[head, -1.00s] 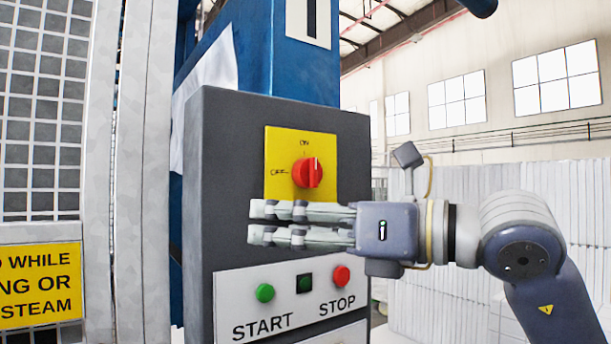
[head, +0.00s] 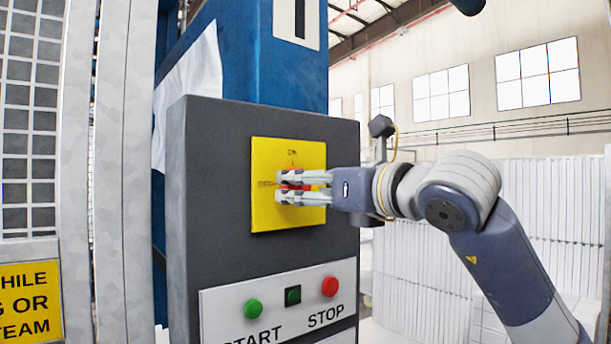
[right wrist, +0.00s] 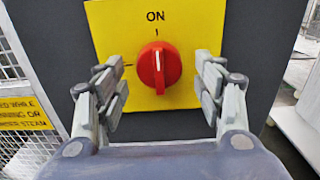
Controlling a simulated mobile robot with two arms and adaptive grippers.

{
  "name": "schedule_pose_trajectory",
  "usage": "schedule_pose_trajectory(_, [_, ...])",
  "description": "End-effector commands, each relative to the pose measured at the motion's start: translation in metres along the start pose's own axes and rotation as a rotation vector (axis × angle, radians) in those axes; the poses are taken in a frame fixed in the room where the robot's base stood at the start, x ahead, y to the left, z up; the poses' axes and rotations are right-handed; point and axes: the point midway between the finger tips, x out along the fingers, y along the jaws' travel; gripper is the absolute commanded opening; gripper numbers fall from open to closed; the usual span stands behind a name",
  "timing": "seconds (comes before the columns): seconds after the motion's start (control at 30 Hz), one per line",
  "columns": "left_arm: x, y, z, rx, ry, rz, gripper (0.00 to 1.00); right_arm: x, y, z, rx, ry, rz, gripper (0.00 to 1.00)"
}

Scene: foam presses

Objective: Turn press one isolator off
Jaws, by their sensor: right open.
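The isolator is a red rotary knob on a yellow plate (head: 270,220), set on the dark grey control box (head: 215,160). In the right wrist view the red knob (right wrist: 159,66) has its white line upright, toward ON. The OFF mark at left is hidden by a finger there. My right gripper (head: 300,188) is in front of the plate and covers most of the knob in the head view. In the right wrist view my right gripper (right wrist: 162,88) is open, one finger on each side of the knob with a gap to each. My left gripper is not in view.
A mesh guard (head: 28,120) with a yellow sign (head: 28,300) stands at left. White stacked panels (head: 560,220) stand behind at right.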

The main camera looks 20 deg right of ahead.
Motion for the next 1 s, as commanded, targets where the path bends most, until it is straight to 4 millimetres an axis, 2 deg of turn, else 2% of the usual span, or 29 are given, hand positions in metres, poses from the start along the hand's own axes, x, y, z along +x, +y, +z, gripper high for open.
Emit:
schedule_pose_trajectory(0.13, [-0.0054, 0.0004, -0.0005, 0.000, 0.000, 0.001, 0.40, 0.0110, 0.0008, 0.0003, -0.001, 0.000, 0.002, 0.63])
schedule_pose_trajectory(0.43, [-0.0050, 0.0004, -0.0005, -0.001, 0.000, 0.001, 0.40, 0.0129, 0.0005, -0.0008, -0.001, 0.000, 0.001, 0.63])
schedule_pose_trajectory(0.63, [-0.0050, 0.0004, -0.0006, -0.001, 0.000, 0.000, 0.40, 0.0127, 0.0006, -0.0006, -0.001, 0.000, 0.001, 0.18])
schedule_pose_trajectory(1.0, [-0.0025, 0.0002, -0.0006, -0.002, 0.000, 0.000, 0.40, 0.0124, 0.0003, -0.0007, -0.033, -0.001, 0.001, 0.18])
